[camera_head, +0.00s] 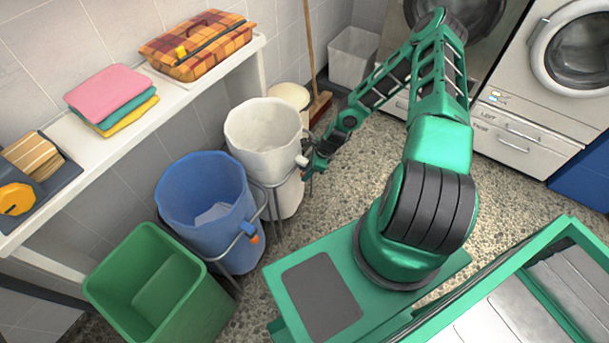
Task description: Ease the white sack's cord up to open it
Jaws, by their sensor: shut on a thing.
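The white sack (263,138) is upright in a metal stand on the pebbled floor, in the middle of the view, with a wide mouth that shows its pale inside. My gripper (304,168) is at the right side of the sack, just below its rim. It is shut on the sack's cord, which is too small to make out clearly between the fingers. A light-coloured toggle shows at the rim beside my gripper.
A blue sack (208,207) in a stand and a green bin (150,285) are to the left and nearer. Washing machines (510,130) stand at the back right.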

